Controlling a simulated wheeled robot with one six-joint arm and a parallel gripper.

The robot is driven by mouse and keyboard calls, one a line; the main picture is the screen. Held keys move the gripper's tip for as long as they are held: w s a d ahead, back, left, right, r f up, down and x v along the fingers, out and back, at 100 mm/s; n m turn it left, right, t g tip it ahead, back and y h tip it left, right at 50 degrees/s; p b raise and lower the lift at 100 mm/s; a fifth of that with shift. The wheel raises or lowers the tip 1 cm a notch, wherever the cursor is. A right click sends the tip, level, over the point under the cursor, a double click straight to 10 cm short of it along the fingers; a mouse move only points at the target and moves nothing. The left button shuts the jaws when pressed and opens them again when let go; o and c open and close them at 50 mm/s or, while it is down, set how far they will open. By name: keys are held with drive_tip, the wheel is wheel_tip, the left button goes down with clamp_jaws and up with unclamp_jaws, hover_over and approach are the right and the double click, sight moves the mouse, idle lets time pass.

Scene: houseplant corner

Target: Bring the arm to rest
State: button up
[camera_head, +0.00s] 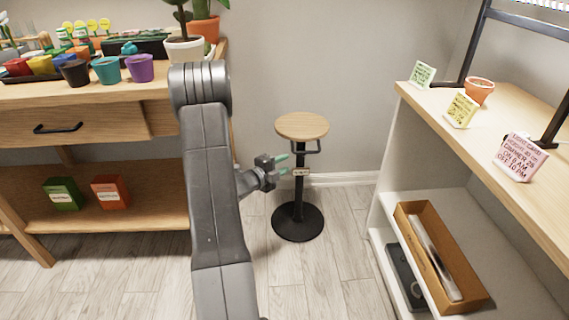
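My arm (214,180) rises through the middle of the view, with its elbow up in front of the wooden bench. My gripper (282,164) points to the right at the end of the arm, in front of the round wooden stool (302,126).
At left, the bench (90,118) holds several small coloured pots and a potted plant (186,48). At right, a shelf unit (490,120) holds upright cards, a terracotta pot (479,91) and an open box (440,262). Floor between them is clear around the stool.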

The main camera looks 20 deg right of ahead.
sight(306, 152)
drive_tip(key=shift+d, duration=0.1)
drive_tip(key=b+x, duration=0.3)
drive_tip(key=x, duration=1.1)
drive_tip(key=shift+r, duration=0.45)
drive_tip(key=shift+a+f, duration=0.1)
drive_tip(key=shift+a, duration=0.15)
